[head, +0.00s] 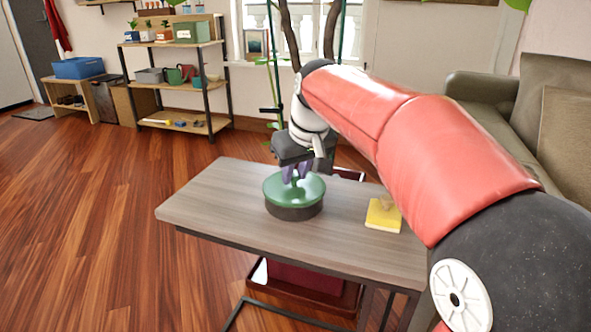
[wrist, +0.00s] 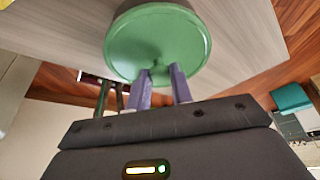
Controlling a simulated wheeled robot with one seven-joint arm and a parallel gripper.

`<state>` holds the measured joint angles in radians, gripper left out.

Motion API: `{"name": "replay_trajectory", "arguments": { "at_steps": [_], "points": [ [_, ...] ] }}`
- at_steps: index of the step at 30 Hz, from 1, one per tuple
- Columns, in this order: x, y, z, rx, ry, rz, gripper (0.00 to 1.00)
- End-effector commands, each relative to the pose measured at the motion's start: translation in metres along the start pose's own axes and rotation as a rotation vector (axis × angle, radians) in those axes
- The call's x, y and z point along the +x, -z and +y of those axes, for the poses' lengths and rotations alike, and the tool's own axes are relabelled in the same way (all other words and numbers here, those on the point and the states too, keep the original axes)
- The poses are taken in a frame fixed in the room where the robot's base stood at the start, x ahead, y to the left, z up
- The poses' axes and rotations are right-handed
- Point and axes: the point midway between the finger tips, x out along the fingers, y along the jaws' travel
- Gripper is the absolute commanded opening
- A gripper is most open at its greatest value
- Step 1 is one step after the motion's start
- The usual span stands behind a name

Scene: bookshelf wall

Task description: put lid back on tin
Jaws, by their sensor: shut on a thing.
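The round green lid (head: 292,187) is over the dark tin (head: 294,213) on the grey wooden table. From the head view it looks level and seated on or very close to the tin's rim; I cannot tell whether it is pressed fully down. My gripper (head: 294,176) comes from above, its purple fingers shut on the knob at the lid's centre. In the wrist view the green lid (wrist: 158,35) fills the top middle, and the fingers of my gripper (wrist: 164,80) close around its small knob (wrist: 159,72). A dark edge of the tin shows behind the lid.
A yellow block-like item (head: 383,215) lies on the table (head: 225,200) to the right of the tin. The table's left part is clear. A sofa (head: 500,105) stands at the right, and a shelf (head: 180,85) with pots and boxes stands at the back left.

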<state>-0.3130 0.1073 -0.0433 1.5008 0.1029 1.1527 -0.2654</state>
Motion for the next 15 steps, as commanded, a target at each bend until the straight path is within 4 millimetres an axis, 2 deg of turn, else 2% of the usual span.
{"name": "replay_trajectory", "arguments": {
  "at_steps": [7,8,13,15],
  "points": [
    [0.0,0.0,0.0,0.0,0.0,0.0,0.01],
    [0.0,0.0,0.0,0.0,0.0,0.0,0.26],
    [0.0,0.0,0.0,0.0,0.0,0.0,0.47],
    [0.0,0.0,0.0,0.0,0.0,0.0,0.47]
  ]
}}
